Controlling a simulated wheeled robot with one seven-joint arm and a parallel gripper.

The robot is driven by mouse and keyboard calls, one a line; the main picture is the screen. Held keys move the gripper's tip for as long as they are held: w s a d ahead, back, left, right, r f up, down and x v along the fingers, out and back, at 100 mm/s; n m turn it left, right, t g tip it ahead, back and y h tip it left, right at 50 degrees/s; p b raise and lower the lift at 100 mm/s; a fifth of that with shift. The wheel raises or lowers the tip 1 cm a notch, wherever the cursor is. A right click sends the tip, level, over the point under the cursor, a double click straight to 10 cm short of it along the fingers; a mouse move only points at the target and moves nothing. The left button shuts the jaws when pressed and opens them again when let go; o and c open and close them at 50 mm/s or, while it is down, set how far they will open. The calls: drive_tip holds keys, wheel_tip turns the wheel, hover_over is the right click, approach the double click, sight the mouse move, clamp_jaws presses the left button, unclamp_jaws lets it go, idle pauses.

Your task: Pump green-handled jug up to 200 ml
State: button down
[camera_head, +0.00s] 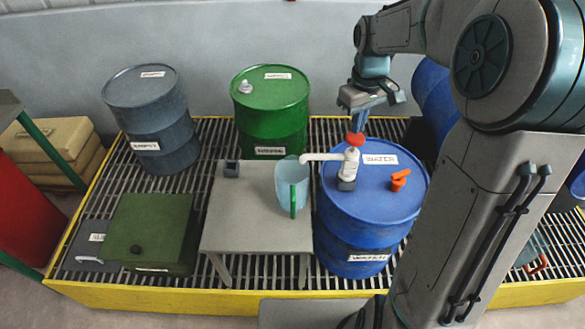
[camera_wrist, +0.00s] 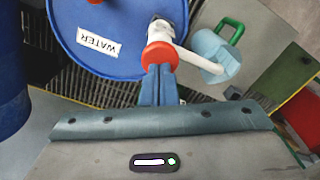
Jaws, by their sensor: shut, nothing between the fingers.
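The green-handled jug (camera_head: 291,187) is light blue and translucent, and stands upright on the right side of a grey table. The white pump (camera_head: 350,164) sits on the blue WATER drum (camera_head: 370,205), with its spout reaching left over the jug's mouth. The pump has a red top (camera_head: 355,139). My gripper (camera_head: 355,126) is shut and empty, with its fingertips at the red top from above. In the wrist view the shut fingers (camera_wrist: 158,72) meet the red top (camera_wrist: 160,55), and the jug (camera_wrist: 215,52) is at the right. The water level in the jug cannot be read.
The grey table (camera_head: 240,225) has clear room left of the jug, with a small dark block (camera_head: 231,169) at its back. An orange cap (camera_head: 399,180) lies on the WATER drum. Green (camera_head: 270,110) and grey-blue (camera_head: 148,118) drums stand behind. A green box (camera_head: 150,230) is left.

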sight(356, 137)
drive_tip(key=shift+f, duration=0.2)
drive_tip(key=shift+f+b, duration=1.6)
drive_tip(key=shift+f, duration=0.6)
drive_tip(key=shift+r, duration=0.1)
drive_tip(key=shift+r+p, duration=2)
drive_tip(key=shift+r, duration=0.35)
drive_tip(key=shift+f, duration=0.15)
